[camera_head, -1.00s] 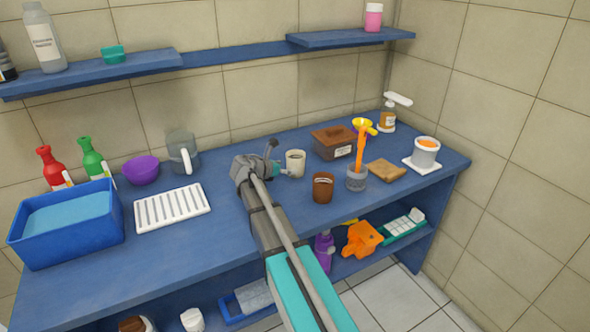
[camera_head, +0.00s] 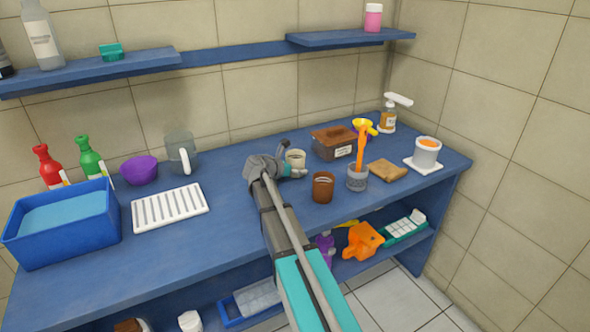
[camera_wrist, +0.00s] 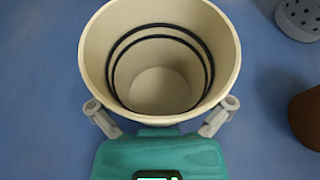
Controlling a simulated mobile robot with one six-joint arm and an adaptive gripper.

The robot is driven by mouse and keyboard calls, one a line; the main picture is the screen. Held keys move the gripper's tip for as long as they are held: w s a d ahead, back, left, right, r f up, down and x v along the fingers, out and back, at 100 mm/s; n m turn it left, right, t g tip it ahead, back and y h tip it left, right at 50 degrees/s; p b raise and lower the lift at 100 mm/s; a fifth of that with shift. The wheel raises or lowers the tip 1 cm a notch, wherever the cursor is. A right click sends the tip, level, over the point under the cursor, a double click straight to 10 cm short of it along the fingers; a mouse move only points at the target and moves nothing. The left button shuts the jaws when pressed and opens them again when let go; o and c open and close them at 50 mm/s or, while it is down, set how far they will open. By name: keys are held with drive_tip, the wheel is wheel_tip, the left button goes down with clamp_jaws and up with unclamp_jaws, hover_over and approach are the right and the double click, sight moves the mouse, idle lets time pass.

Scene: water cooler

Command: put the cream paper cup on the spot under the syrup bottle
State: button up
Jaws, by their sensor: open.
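The cream paper cup (camera_head: 295,156) stands upright on the blue bench, partly hidden by my gripper in the head view. The wrist view looks into the cup (camera_wrist: 160,88), which appears empty with two dark rings inside. My gripper (camera_wrist: 161,106) is open, with one finger on each side of the cup's near part; whether they touch it I cannot tell. It also shows in the head view (camera_head: 292,171). An amber pump bottle with a white spout, seemingly the syrup bottle (camera_head: 387,118), stands at the back right. I cannot make out a spot under it.
A brown cup (camera_head: 322,187) and a grey holder with orange and yellow utensils (camera_head: 357,179) stand right of the cream cup.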

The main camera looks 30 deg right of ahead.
drive_tip(key=c, duration=0.7)
drive_tip(key=shift+r, duration=0.15)
wheel_tip(320, 180, up, 3)
drive_tip(key=p, duration=0.3)
drive_tip(key=s+d+r+p, duration=0.1)
drive_tip(key=s+r+p, duration=0.2)
drive_tip(key=s, duration=0.1)
drive_tip(key=s+d+r+p, duration=0.1)
drive_tip(key=s+r+p, duration=0.2)
drive_tip(key=s, duration=0.2)
drive_tip(key=s+d+r+p, duration=0.1)
drive_tip(key=s+r+p, duration=0.2)
drive_tip(key=s+p, duration=0.1)
drive_tip(key=shift+s+r, duration=0.3)
drive_tip(key=shift+r, duration=0.1)
